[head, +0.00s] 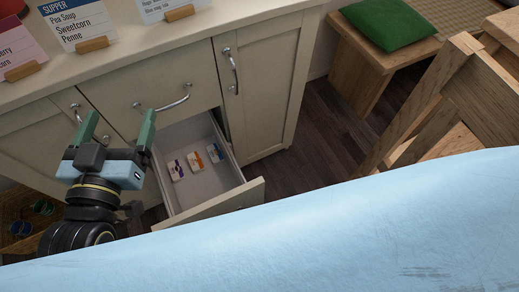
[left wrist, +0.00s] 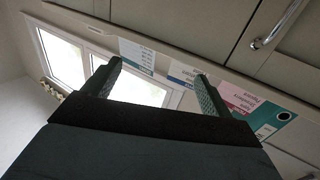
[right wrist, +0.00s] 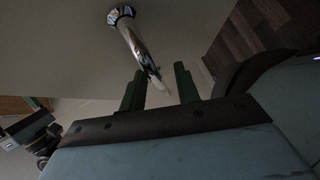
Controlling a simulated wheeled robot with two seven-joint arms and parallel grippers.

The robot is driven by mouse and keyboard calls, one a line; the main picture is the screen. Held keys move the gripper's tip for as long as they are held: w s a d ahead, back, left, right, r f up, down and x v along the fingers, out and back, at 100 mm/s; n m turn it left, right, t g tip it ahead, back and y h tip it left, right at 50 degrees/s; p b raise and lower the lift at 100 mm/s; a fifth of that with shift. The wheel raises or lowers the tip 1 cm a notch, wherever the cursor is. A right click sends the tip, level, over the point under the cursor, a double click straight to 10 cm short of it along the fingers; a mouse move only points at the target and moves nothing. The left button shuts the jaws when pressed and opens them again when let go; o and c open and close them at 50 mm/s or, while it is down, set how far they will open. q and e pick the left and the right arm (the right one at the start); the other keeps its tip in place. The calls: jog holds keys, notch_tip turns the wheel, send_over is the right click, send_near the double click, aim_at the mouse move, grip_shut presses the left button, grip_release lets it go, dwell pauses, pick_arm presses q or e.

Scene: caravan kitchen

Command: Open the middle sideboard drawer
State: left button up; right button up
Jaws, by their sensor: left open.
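The sideboard (head: 262,80) is cream with chrome handles. Below its top drawer (head: 180,75), which is shut, the middle drawer (head: 231,200) is pulled out. Small boxes (head: 196,160) lie in it. My left gripper (head: 120,128) is open and empty in front of the top drawer, near its handle (head: 170,103); its spread fingers also show in the left wrist view (left wrist: 160,80). My right gripper (right wrist: 160,85) is hidden in the head view. In the right wrist view its fingers are close together around the end of a chrome handle (right wrist: 138,42); the contact is hard to see.
Menu cards (head: 78,24) stand on the sideboard top. A wooden bench (head: 362,72) with a green cushion (head: 390,22) and a wooden chair (head: 440,110) stand to the right. Dark floor (head: 312,130) is clear between sideboard and chair. A window (left wrist: 90,65) shows in the left wrist view.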

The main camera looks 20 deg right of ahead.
jog(key=shift+d, duration=0.1)
pick_arm(q)
jog(key=s+a+f+g+y+p, duration=0.3)
jog(key=s+a+f+g+p, duration=0.1)
jog(key=s+f+g, duration=0.4)
jog(key=shift+s+a+f+n+g+y, duration=0.5)
jog(key=shift+f+g, duration=0.6)
jog(key=shift+f, duration=1.2)
pick_arm(e)
jog(key=v, duration=1.3)
pick_arm(q)
jog(key=shift+w+a, duration=0.1)
jog(key=shift+w, duration=0.05)
pick_arm(e)
jog(key=shift+s+d, duration=0.1)
